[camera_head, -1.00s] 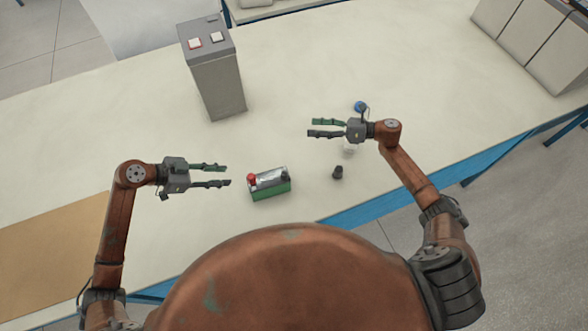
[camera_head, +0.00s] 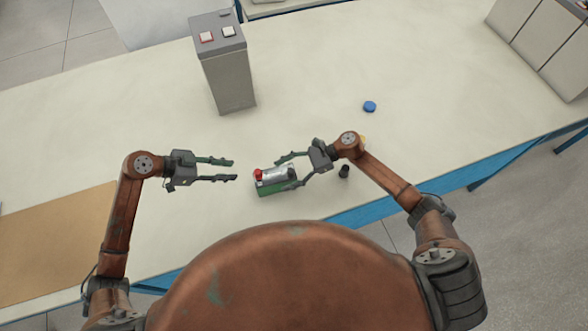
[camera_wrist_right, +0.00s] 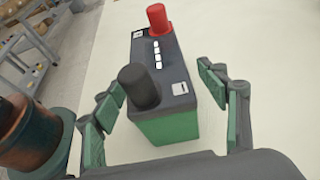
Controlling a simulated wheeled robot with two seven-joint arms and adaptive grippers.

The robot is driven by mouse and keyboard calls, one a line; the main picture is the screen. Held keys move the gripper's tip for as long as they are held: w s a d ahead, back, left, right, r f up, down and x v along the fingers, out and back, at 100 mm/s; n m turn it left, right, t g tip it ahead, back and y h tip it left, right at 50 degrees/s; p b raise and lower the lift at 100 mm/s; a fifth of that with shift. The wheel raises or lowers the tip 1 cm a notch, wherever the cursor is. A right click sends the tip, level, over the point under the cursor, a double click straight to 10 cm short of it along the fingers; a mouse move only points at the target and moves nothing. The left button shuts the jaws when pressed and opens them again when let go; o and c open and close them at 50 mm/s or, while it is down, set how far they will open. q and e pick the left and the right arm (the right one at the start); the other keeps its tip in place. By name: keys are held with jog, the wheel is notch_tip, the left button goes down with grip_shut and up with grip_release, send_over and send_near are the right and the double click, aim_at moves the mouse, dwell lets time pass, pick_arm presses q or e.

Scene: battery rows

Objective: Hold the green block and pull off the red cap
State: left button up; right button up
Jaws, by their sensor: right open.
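The green block (camera_head: 268,189) is a battery with a dark top, standing on the table between my two grippers. In the right wrist view the green block (camera_wrist_right: 168,128) has a red cap (camera_wrist_right: 159,18) at its far end and a black cap (camera_wrist_right: 138,86) at its near end. In the head view the red cap (camera_head: 258,174) is at the left end. My right gripper (camera_head: 287,173) is open, with its fingers on either side of the block's right end. In the right wrist view gaps show beside the block. My left gripper (camera_head: 234,170) is open and empty, just left of the block.
A small black piece (camera_head: 344,171) stands right of the block, near my right gripper. A blue cap (camera_head: 369,106) lies farther back. A tall grey box (camera_head: 228,80) with two buttons stands at the back. A brown mat (camera_head: 60,245) covers the left front. The table's middle is mostly clear.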

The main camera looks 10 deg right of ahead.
jog(key=shift+a+f, duration=0.25)
jog(key=shift+a, duration=0.45)
jog(key=shift+c, duration=0.2)
grip_shut()
dwell(1.2)
